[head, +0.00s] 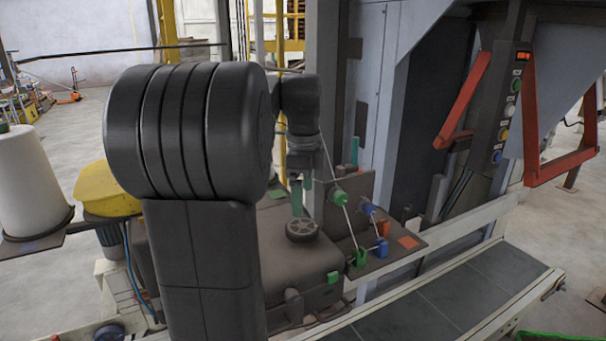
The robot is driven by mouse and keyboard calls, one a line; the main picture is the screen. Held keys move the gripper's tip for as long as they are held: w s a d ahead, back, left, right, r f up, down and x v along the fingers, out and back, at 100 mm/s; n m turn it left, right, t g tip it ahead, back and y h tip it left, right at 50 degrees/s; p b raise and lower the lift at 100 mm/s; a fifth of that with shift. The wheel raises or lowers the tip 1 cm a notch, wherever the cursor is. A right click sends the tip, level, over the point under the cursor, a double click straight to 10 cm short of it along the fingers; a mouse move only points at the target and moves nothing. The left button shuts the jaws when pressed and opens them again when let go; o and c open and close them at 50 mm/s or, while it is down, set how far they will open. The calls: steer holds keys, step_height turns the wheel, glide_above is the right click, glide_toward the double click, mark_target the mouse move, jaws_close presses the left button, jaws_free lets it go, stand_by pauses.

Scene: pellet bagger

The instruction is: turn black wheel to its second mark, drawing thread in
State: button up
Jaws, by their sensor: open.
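The black wheel (302,229) lies flat on top of the dark machine housing (290,262), its spoked face upward. My gripper (301,198) points down just above the wheel, partly behind my own arm. Its jaws are open, with green on the fingers, and nothing shows between them. I cannot tell whether a fingertip touches the wheel. The wheel's marks are too small to make out. The white thread (329,160) slants from beside my wrist down to a green guide (340,197), then on to a lower green guide (360,258). Its path near the wheel is hidden.
A conveyor (440,300) runs along the front right. A button panel (508,105) and red bars are at right. A white thread cone (25,180) stands at left.

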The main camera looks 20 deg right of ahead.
step_height(320, 180, up, 5)
glide_above(303, 226)
steer(key=shift+r, duration=0.2)
stand_by(0.4)
step_height(303, 226, down, 14)
steer(key=shift+r+p, duration=0.1)
steer(key=shift+p, duration=0.5)
